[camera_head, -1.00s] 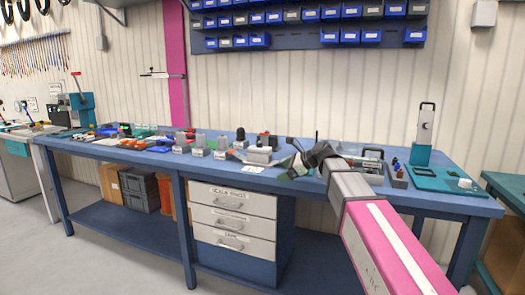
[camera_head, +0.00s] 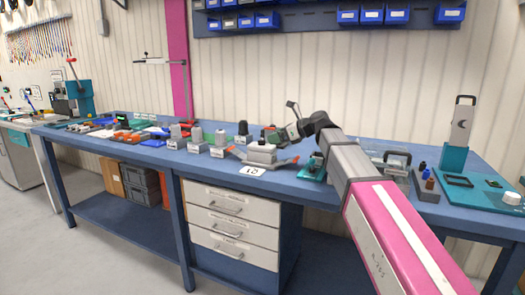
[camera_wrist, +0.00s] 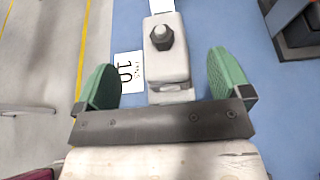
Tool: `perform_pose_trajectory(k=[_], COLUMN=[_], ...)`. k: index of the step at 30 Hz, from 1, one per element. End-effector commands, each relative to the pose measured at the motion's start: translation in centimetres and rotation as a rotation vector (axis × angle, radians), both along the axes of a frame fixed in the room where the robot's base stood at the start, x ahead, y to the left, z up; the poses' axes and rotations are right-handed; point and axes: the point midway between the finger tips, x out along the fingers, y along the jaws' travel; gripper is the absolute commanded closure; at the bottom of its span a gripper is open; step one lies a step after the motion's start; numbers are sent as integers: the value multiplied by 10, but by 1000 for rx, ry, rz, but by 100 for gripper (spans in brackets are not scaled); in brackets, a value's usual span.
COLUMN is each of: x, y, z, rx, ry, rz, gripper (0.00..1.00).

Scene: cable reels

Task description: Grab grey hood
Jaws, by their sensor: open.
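The grey hood (camera_head: 262,154) is a light grey block-shaped housing on the blue bench, behind a white card marked 10 (camera_head: 250,171). In the wrist view a grey housing (camera_wrist: 167,70) with a black hex gland lies ahead, in line with the space between my fingers. My gripper (camera_wrist: 164,76) is open, with green pads on both sides and nothing clamped.
Several grey connector parts (camera_head: 195,137) stand in a row left of the hood. A black-topped part (camera_head: 243,139) stands just behind it. The bench's front edge is close.

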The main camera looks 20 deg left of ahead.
Motion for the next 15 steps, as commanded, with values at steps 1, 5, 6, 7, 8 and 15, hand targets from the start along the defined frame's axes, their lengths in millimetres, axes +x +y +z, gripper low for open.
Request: perform_pose_trajectory(k=[1, 5, 6, 7, 8, 15], x=[2, 3, 3, 3, 3, 7], y=[9, 23, 25, 26, 27, 50], z=[-3, -9, -10, -10, -11, -22], rx=[-1, 0, 0, 0, 0, -1], ry=[1, -1, -1, -1, -1, 0], rz=[2, 1, 0, 0, 0, 1], gripper=[4, 4, 4, 4, 4, 4])
